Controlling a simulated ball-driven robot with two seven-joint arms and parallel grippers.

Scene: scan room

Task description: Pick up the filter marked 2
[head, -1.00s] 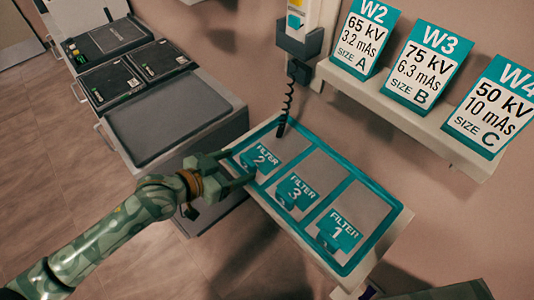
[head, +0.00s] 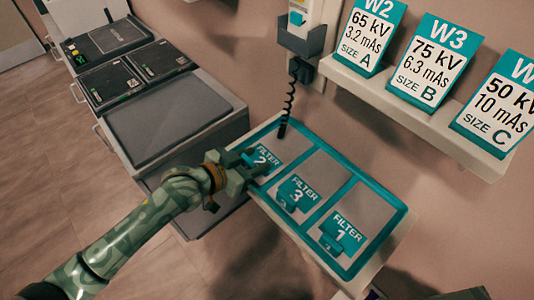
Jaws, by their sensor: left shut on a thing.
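The filter marked 2 (head: 266,156) is a teal plate with white lettering in the far-left compartment of the teal-rimmed tray (head: 375,251). My left gripper (head: 250,165) reaches it from the left and is shut on its near left part, which the jaws partly hide. The filter looks still at the tray; I cannot tell whether it is lifted. The filter marked 3 (head: 297,194) lies in the middle compartment. The filter marked 1 (head: 343,232) lies in the near-right compartment. My right gripper is not in view.
A shelf (head: 420,115) above the tray bears several cards marked with kV values. A handset on the wall (head: 303,30) has a coiled cord (head: 288,105) hanging by the tray's back edge. A grey cabinet (head: 170,115) with dark panels stands to the left.

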